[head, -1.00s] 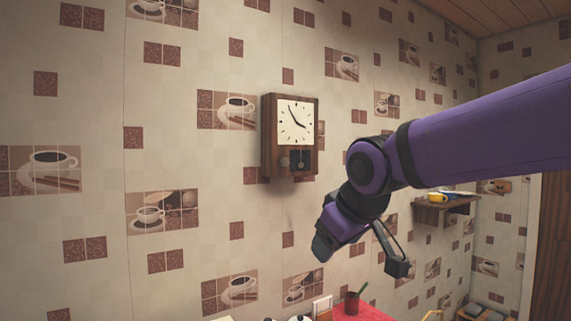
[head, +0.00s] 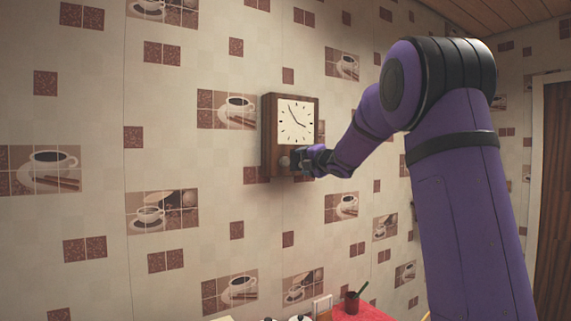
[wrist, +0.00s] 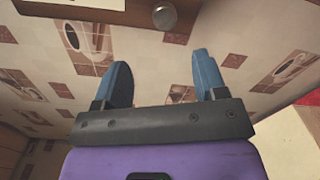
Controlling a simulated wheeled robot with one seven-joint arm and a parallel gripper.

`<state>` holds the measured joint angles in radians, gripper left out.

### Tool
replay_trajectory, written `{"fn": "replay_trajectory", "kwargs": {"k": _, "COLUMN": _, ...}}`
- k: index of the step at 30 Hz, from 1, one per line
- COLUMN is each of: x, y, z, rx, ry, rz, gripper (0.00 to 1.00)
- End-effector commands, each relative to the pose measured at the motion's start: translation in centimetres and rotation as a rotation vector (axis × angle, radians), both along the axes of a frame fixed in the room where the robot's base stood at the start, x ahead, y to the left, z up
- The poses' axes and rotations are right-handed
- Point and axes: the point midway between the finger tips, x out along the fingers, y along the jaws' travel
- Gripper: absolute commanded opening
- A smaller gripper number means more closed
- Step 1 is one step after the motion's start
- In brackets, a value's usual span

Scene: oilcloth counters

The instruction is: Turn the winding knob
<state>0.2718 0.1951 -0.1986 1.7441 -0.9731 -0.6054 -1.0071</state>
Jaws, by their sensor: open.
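A wooden wall clock (head: 269,135) with a white dial hangs on the tiled wall. A round grey knob (head: 284,161) shows low on its front in the head view. A round metallic knob (wrist: 164,15) also shows at the top of the wrist view, against the wooden case (wrist: 120,13). I cannot tell whether these are the same knob. My gripper (wrist: 160,78) is open, with its two blue fingers apart and nothing between them. The wrist-view knob lies beyond the fingertips, roughly centred between them. In the head view my gripper (head: 309,160) covers the clock's lower right front.
The patterned wall (head: 180,240) runs close behind the clock. A red surface (head: 362,312) with a dark cup (head: 352,301) and other small items stands low at the bottom. The wall left of and below the clock is free.

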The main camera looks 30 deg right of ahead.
Motion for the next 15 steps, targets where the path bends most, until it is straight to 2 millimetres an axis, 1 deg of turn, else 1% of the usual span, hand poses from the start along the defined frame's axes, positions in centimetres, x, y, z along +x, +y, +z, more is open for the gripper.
{"fn": "replay_trajectory", "kwargs": {"k": 1, "x": 0.7, "y": -0.4, "z": -0.4, "rx": -0.040, "ry": -0.006, "rz": 0.022, "gripper": 0.65}}
{"fn": "replay_trajectory", "kwargs": {"k": 3, "x": 1.3, "y": -0.7, "z": -0.7, "rx": -0.085, "ry": -0.013, "rz": 0.050, "gripper": 0.65}}
{"fn": "replay_trajectory", "kwargs": {"k": 10, "x": 2.6, "y": -0.7, "z": -1.0, "rx": -0.124, "ry": -0.020, "rz": 0.077, "gripper": 0.65}}
{"fn": "replay_trajectory", "kwargs": {"k": 14, "x": 4.5, "y": -0.5, "z": -1.0, "rx": -0.122, "ry": -0.019, "rz": 0.076, "gripper": 0.65}}
{"fn": "replay_trajectory", "kwargs": {"k": 15, "x": 5.2, "y": -0.4, "z": -1.1, "rx": -0.122, "ry": -0.018, "rz": 0.076, "gripper": 0.65}}
